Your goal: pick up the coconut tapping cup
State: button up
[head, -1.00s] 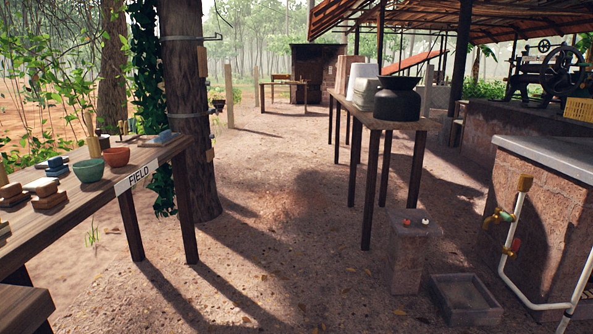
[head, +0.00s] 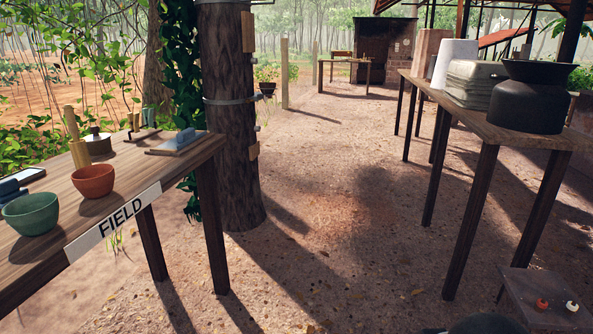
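On the FIELD table at the left stand a green bowl (head: 31,213) and a terracotta bowl (head: 93,180), both upright and apart from each other. My gripper is not in view. A dark rounded shape at the bottom edge is cut off, and I cannot tell what it is.
The FIELD table (head: 115,222) stands at the left, close to the tree trunk (head: 232,130). A long table (head: 500,137) with a black pot (head: 531,98) is at the right. The dirt floor between the tables is clear.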

aim_at(261, 84)
jog(key=i, duration=2.3)
